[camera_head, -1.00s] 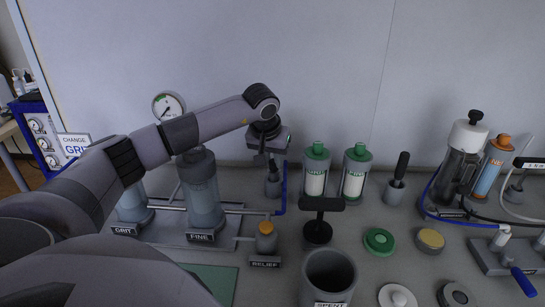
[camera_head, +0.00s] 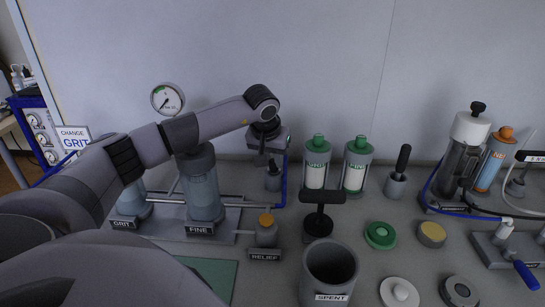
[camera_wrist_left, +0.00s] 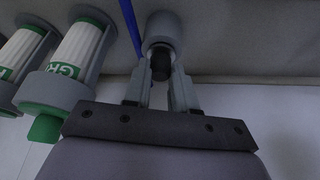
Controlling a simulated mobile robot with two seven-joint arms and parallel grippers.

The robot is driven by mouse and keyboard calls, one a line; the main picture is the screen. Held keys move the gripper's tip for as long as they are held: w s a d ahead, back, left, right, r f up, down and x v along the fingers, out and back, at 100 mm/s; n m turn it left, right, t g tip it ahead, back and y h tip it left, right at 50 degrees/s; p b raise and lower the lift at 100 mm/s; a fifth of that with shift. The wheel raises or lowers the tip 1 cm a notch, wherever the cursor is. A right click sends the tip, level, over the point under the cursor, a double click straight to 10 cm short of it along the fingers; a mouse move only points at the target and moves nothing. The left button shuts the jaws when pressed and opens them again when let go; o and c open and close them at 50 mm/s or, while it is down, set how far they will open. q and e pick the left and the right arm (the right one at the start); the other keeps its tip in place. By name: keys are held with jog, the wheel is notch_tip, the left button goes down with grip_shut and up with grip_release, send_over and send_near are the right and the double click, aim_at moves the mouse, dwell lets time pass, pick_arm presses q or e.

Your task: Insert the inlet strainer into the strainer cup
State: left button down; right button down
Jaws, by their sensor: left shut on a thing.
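My left gripper (camera_head: 267,154) reaches over the bench's back, pointing down above a small grey cup (camera_head: 273,181), which seems to be the strainer cup. In the left wrist view the two fingers (camera_wrist_left: 160,82) are shut on a dark knob (camera_wrist_left: 160,66), apparently the inlet strainer's handle. The grey cup (camera_wrist_left: 164,30) shows just beyond the knob. The strainer's body is hidden, so I cannot tell how deep it sits in the cup. My right gripper is not in view.
A blue tube (camera_head: 285,183) rises beside the cup. Two green-capped cartridges (camera_head: 316,165) (camera_head: 357,167) stand to its right. The FINE housing (camera_head: 202,188) and RELIEF valve (camera_head: 266,232) are nearby. A black T-handle tool (camera_head: 319,215) and SPENT bin (camera_head: 329,272) stand in front.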

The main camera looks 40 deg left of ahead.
pick_arm(q)
jog(key=shift+f, duration=0.35)
jog(key=c, duration=0.8)
grip_release()
jog(key=shift+c, duration=0.2)
jog(key=v, duration=0.7)
jog(key=shift+b, duration=0.35)
